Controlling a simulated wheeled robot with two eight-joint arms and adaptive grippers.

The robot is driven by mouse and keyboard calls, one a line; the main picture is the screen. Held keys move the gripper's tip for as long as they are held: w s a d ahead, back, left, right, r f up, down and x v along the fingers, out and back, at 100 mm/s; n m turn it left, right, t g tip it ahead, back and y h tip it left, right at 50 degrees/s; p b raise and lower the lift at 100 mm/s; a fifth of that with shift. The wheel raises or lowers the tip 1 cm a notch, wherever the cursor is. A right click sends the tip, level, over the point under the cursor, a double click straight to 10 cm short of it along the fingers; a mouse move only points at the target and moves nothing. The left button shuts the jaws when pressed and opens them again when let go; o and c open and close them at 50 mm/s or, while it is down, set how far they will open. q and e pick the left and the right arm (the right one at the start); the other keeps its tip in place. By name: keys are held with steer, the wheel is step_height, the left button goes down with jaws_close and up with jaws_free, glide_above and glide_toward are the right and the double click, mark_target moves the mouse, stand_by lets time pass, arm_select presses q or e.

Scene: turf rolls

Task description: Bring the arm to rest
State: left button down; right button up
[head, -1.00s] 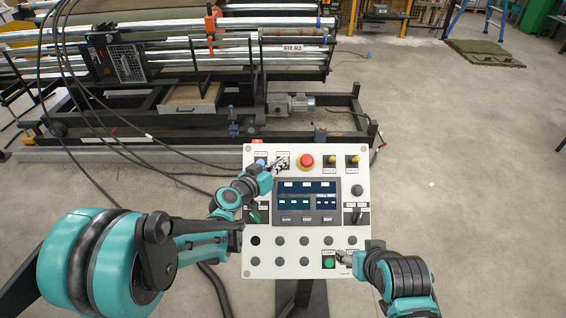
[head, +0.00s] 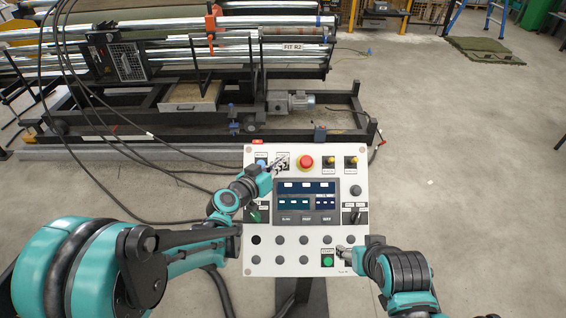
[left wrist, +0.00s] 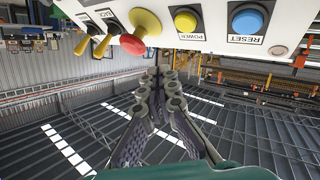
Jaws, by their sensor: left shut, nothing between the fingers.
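The white control panel (head: 264,268) stands in front of me with a red emergency button (head: 306,162), a blue reset button (head: 261,162), a lit display and a green button (head: 327,260). My left gripper (head: 281,163) is shut and empty at the panel's upper left, over the area of the yellow power button, which it hides in the head view. The left wrist view shows the shut fingers (left wrist: 160,80) apart from the yellow power button (left wrist: 186,19) and the blue reset button (left wrist: 247,20). My right gripper (head: 343,252) is beside the green button; its fingers are too small to judge.
Behind the panel stands a roll machine (head: 200,90) on a black frame, with a motor (head: 291,102) and hanging black cables. A turf piece (head: 484,50) lies at the back right near a blue ladder.

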arm_select(q)
steer(key=s+a+f+n+g+y, duration=0.1)
steer(key=s+a+g+y, duration=0.1)
steer(key=s+a, duration=0.3)
steer(key=s+a+f+n+g+y, duration=0.1)
steer(key=s+a, duration=0.5)
steer(key=s, duration=0.6)
steer(key=s+a+f+n+g+y, duration=0.1)
steer(key=s+a+g+y, duration=0.2)
steer(key=s, duration=0.6)
steer(key=a+y, duration=0.2)
steer(key=a, duration=0.1)
steer(key=shift+s+a+n, duration=0.15)
steer(key=shift+s+n, duration=0.15)
